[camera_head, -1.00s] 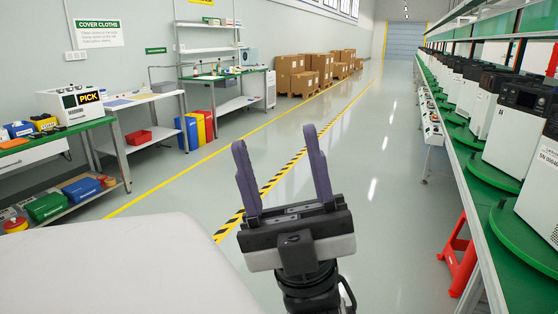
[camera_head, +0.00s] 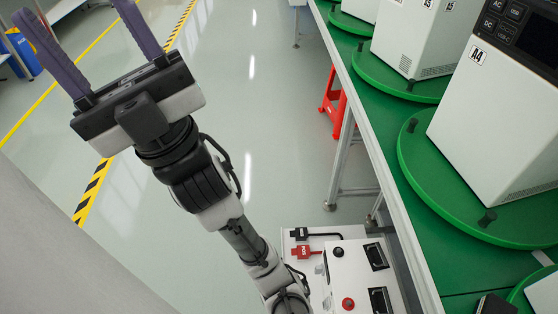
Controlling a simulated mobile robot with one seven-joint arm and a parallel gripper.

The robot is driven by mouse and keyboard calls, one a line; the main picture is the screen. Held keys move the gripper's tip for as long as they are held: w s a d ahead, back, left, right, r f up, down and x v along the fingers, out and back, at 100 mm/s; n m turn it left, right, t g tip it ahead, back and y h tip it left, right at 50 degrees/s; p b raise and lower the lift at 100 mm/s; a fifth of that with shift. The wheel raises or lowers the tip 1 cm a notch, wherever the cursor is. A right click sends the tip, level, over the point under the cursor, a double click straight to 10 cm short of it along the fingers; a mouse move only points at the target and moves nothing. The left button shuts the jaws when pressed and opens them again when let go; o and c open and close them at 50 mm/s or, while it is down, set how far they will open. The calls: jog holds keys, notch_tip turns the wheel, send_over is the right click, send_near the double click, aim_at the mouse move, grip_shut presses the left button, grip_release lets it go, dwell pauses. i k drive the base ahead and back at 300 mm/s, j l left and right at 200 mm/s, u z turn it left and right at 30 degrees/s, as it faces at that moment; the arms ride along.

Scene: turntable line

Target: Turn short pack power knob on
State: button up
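My gripper (camera_head: 75,12) is open and empty at the upper left, above the floor, well away from the packs. Its two purple fingers stand wide apart. On the right, a white pack labelled A4 (camera_head: 485,125) stands on a green turntable (camera_head: 415,160). Its dark front panel (camera_head: 525,30) has several buttons marked AC, DC and USB and is cut by the picture edge. A second white pack (camera_head: 412,40) stands behind it on another turntable. I cannot tell which one is the short pack. No power knob can be made out.
The packs stand along a green bench (camera_head: 375,125) with a pale metal edge. A red stool (camera_head: 333,103) is under it. The grey floor (camera_head: 270,130) between my arm and the bench is clear. A pale grey surface (camera_head: 50,250) fills the lower left.

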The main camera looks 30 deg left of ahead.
aim_at(319, 270)
jog(key=k+j, duration=0.25)
jog(key=k, duration=0.2)
jog(key=k+j+u, duration=0.1)
jog(key=k+j, duration=0.2)
jog(key=k, duration=0.2)
jog(key=k+j, duration=0.3)
jog(key=k, duration=0.15)
